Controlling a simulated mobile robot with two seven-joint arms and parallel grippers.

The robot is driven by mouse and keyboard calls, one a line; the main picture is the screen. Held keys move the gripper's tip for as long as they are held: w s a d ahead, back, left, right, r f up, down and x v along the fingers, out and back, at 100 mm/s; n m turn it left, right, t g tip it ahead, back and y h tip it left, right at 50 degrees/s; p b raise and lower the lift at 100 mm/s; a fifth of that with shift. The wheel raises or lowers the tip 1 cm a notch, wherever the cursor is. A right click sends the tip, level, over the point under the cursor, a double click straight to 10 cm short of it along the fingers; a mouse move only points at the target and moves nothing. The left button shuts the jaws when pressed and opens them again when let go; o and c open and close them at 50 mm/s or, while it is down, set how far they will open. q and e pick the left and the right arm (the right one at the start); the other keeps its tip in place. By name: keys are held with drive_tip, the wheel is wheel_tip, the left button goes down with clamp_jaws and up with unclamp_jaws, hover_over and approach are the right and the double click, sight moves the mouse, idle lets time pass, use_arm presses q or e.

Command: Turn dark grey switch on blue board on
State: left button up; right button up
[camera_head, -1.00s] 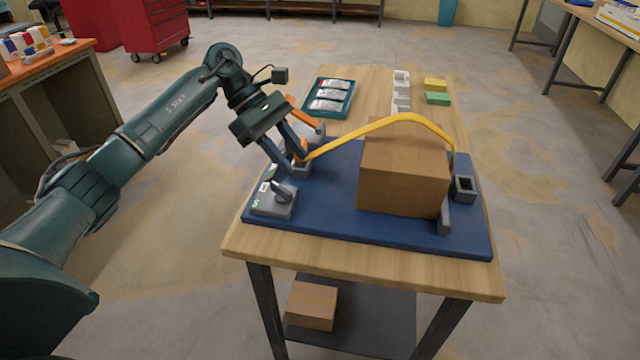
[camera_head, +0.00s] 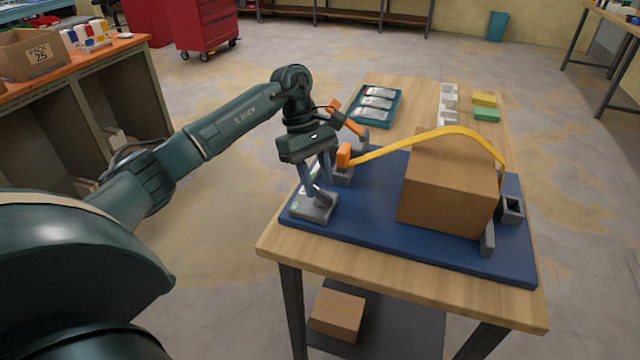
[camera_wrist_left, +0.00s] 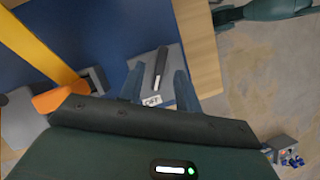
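The dark grey switch (camera_head: 315,207) sits on the front left corner of the blue board (camera_head: 365,225). In the left wrist view its lever (camera_wrist_left: 159,68) stands out from a grey base, beside a white label reading OFF (camera_wrist_left: 151,99). My left gripper (camera_head: 316,190) points down over the switch. Its fingers are open, one on each side of the lever, in the left wrist view (camera_wrist_left: 158,80). I cannot tell whether they touch it. The fingers partly hide the switch in the head view. My right gripper is not in view.
A second grey socket (camera_head: 511,208) is at the right. A teal tray (camera_head: 378,104) lies at the back of the table.

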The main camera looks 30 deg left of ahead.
use_arm(q)
drive_tip(key=shift+x, duration=0.85)
drive_tip(key=shift+c, duration=0.3)
clamp_jaws()
